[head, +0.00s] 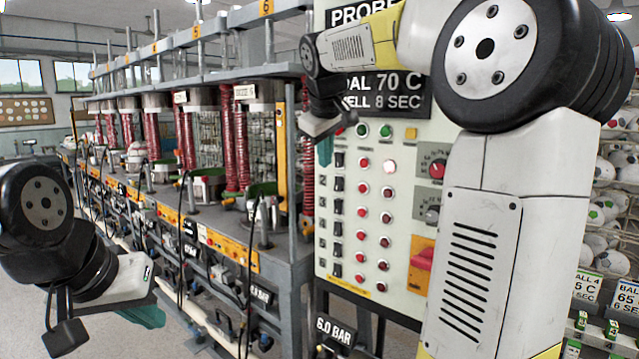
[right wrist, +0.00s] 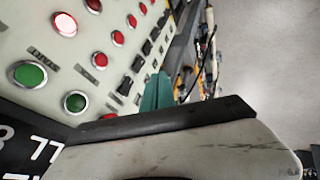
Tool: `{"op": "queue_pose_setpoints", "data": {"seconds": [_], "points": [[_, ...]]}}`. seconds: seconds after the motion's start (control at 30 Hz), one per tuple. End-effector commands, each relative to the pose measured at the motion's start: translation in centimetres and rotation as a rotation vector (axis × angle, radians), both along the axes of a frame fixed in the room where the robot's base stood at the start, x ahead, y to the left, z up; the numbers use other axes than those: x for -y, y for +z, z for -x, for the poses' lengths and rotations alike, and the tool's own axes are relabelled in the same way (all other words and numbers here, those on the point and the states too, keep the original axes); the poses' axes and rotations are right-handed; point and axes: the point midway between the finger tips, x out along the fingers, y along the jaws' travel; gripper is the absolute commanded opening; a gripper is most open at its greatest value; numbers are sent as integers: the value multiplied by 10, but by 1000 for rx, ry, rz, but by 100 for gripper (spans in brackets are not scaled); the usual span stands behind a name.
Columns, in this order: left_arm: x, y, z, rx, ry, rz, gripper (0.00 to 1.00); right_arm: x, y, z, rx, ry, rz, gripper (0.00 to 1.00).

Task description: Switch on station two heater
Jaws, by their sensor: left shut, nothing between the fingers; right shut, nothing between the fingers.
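The pale control panel (head: 405,200) stands right of centre in the head view. It has a column of black rocker switches (head: 337,205) beside two columns of red lamps (head: 362,211). One upper lamp (head: 389,167) is brightly lit. I cannot read which switch is station two's heater. My right gripper (head: 324,152) is shut and empty, its teal fingers in front of the panel's upper left, near the top switch. In the right wrist view the fingers (right wrist: 157,92) appear beside the black switches (right wrist: 131,63); contact cannot be told. My left gripper (head: 147,317) is shut and empty at lower left.
The row of press stations (head: 205,150) with red springs and hoses stands left of the panel. A red rotary switch (head: 421,260) is on the panel's lower right. Ball racks (head: 610,190) stand at far right. Open floor lies at lower left.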

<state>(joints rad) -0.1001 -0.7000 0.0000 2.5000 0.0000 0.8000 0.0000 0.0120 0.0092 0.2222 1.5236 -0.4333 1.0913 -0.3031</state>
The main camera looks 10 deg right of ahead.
Motion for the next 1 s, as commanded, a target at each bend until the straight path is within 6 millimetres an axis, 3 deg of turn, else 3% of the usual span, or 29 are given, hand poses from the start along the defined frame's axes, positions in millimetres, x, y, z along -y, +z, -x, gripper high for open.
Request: {"op": "queue_pose_setpoints", "data": {"seconds": [0.27, 0.67, 0.8, 1.0], "points": [[0, 0, 0, 0, 0, 0, 0, 2, -15, -10, -3, 0, 1, 0], [0, 0, 0, 0, 0, 0, 0, 13, -84, -56, -5, 0, -1, 0], [0, 0, 0, 0, 0, 0, 0, 31, -85, -70, 0, -4, -1, 0], [0, 0, 0, 0, 0, 0, 0, 43, -87, -79, 0, -1, -2, 0]]}}
